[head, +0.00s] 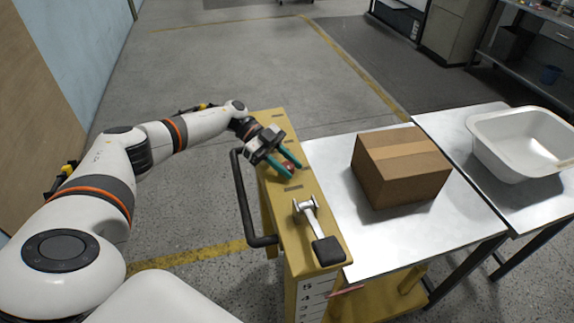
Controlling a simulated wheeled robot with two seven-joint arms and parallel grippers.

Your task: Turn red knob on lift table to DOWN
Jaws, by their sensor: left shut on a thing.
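The lift table's yellow control panel (325,218) stands in front of me, with a metal top (330,165) to its right. The red knob (289,166) sits on the panel and is mostly covered by my left gripper (292,168). The gripper's teal fingers are on either side of the knob and shut on it. The knob's pointer and the panel's labels are too small to read. My right gripper is not in view.
A cardboard box (400,168) rests on the metal top. A white tub (521,145) stands on the table at right. A black handle (243,200) runs along the panel's left side, and a lever with a black pad (328,250) is at its near end. Open floor lies behind.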

